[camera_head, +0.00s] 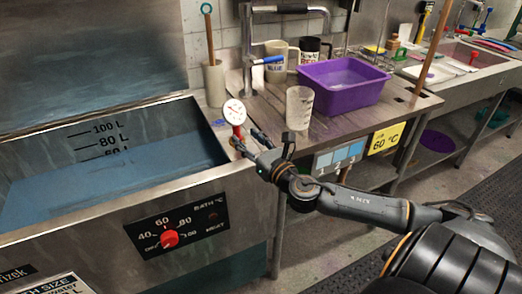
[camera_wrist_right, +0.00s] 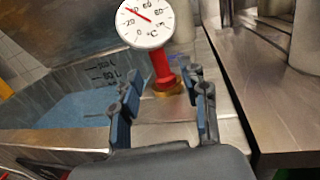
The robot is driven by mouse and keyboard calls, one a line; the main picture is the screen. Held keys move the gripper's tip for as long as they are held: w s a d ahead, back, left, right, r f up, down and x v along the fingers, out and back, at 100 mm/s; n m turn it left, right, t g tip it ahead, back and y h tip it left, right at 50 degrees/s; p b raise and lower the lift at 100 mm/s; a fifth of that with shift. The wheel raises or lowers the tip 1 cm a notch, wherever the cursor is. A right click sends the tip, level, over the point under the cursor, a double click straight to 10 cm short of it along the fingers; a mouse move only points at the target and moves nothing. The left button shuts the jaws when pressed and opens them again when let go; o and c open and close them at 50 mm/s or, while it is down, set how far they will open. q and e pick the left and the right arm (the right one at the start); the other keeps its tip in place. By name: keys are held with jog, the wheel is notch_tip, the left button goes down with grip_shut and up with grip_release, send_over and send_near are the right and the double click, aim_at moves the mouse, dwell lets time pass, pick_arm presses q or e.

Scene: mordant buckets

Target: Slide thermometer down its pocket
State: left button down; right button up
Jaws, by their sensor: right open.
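The thermometer has a round white dial (camera_head: 234,112) with a red needle and a red stem. It stands upright at the right rim of the steel bath. In the right wrist view the dial (camera_wrist_right: 145,22) is near and the red stem (camera_wrist_right: 162,68) meets a brass collar (camera_wrist_right: 168,88), the pocket's mouth. My right gripper (camera_head: 248,140) is open at the stem, just above the rim. In the right wrist view its blue-padded fingers (camera_wrist_right: 160,92) are spread to either side of the stem's line; I cannot tell whether they touch it. My left gripper is out of view.
The bath (camera_head: 62,222) holds blue liquid, with litre marks on its wall and a red-knob control panel (camera_head: 178,226) in front. On the bench to the right are a clear beaker (camera_head: 299,108), a purple tub (camera_head: 345,96) and mugs. A tap (camera_head: 250,50) rises behind.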

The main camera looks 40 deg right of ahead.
jog(key=s, duration=0.6)
jog(key=shift+a, duration=0.3)
jog(key=shift+s, duration=0.1)
dwell(0.3)
